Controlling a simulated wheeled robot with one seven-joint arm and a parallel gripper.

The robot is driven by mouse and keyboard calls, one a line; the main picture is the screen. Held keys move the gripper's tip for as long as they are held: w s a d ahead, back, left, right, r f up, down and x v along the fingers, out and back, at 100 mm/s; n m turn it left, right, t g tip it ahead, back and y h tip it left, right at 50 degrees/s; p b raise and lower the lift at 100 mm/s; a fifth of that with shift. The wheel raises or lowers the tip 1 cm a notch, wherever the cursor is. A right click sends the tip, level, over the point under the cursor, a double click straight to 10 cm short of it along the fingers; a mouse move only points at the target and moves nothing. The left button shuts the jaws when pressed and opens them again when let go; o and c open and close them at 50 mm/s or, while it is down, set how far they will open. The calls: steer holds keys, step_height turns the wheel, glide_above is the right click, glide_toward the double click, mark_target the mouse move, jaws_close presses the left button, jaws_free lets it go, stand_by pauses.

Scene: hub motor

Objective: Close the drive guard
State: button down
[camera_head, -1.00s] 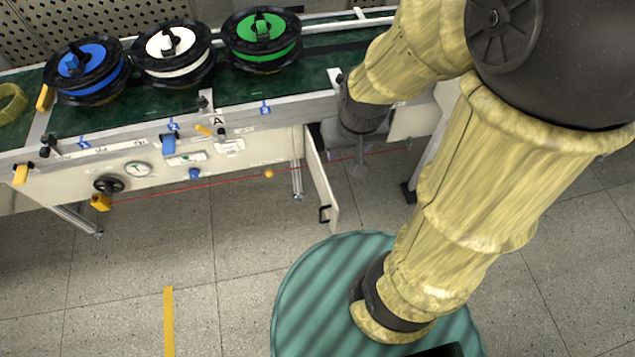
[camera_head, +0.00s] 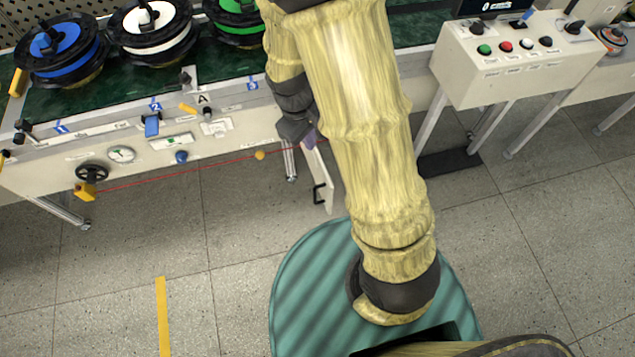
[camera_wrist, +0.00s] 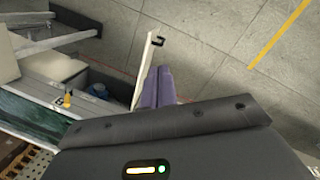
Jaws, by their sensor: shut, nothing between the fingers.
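The drive guard is a white hinged panel (camera_head: 318,182) with a black handle (camera_head: 319,194). It stands swung open from the bench front, jutting toward my base. In the wrist view the guard (camera_wrist: 144,68) is edge-on, its handle (camera_wrist: 157,40) near the top. My gripper (camera_wrist: 160,72) has purple fingers closed together and empty. They are right beside the guard, on the handle side in the wrist view; I cannot tell whether they touch. In the head view my gripper (camera_head: 311,139) is mostly hidden by my arm, near the guard's upper end.
The open bay (camera_wrist: 88,82) behind the guard holds a blue part (camera_wrist: 99,90). Blue (camera_head: 62,50) and white (camera_head: 152,30) spools sit on the bench, the green one (camera_head: 240,22) partly hidden. A control box (camera_head: 510,62) stands right. A red line crosses the bench front. Floor in front is clear.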

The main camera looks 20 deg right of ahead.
steer(key=w+a+f+n+h+b, duration=0.1)
steer(key=a+f+n+h+b, duration=0.1)
steer(key=f, duration=0.6)
steer(key=w+a+f+n+h+b, duration=0.2)
steer(key=a+f+n+b, duration=0.1)
steer(key=f+n, duration=0.3)
steer(key=w+a+f+n+t+h+b, duration=0.1)
steer(key=a+f+n+h+b, duration=0.1)
steer(key=f, duration=0.8)
steer(key=shift+w+a+n+h+b, duration=0.25)
steer(key=shift+w+n+h+b, duration=0.25)
steer(key=shift+n+b, duration=0.4)
steer(key=shift+s, duration=0.15)
steer(key=p, duration=0.2)
glide_toward(326, 179)
steer(key=x, duration=0.5)
steer(key=shift+s+f, duration=0.2)
steer(key=shift+f, duration=0.2)
steer(key=shift+d, duration=0.3)
steer(key=shift+w, duration=0.15)
